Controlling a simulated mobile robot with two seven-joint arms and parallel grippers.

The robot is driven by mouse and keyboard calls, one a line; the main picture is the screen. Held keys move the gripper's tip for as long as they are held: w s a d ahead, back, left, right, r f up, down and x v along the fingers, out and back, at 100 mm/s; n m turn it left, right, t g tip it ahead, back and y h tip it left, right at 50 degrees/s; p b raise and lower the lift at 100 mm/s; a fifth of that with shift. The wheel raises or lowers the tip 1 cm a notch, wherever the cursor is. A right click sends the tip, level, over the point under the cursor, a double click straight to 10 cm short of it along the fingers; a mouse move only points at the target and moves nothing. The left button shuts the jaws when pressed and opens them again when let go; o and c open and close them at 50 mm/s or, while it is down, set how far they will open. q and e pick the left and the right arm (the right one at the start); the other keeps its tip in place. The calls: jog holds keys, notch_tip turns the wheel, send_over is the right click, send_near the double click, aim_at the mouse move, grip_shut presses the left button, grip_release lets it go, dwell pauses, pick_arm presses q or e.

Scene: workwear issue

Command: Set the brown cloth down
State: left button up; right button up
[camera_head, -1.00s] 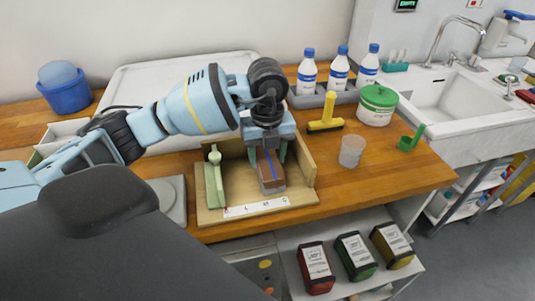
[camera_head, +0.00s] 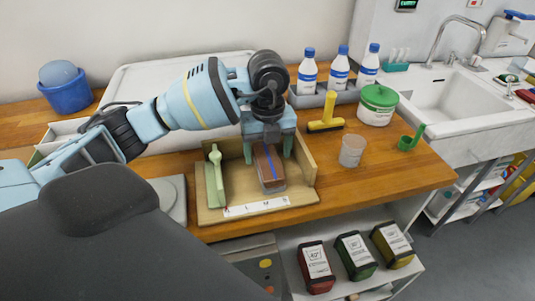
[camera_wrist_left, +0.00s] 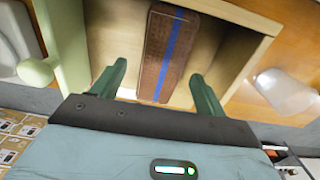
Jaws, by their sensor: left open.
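The brown cloth (camera_head: 269,168) is a folded brown strip with a blue stripe, inside a shallow wooden tray (camera_head: 215,215). A greyish, clear-looking edge shows at its near end. My left gripper (camera_head: 267,150) is above the far end of the cloth, with its green fingers open on either side. In the left wrist view the cloth (camera_wrist_left: 172,48) lies between the spread fingertips (camera_wrist_left: 158,75), with a gap to each one. My right gripper is not in view.
A green-handled piece (camera_head: 214,178) stands at the tray's left side. To the right are a yellow brush (camera_head: 326,124), a clear cup (camera_head: 351,150), a green-lidded tub (camera_head: 377,105) and a green scoop (camera_head: 409,142). Several bottles stand behind. The table's front right is clear.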

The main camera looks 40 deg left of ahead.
aim_at(267, 160)
pick_arm(q)
notch_tip(267, 160, up, 11)
jog(key=p, duration=0.1)
jog(key=shift+f, duration=0.15)
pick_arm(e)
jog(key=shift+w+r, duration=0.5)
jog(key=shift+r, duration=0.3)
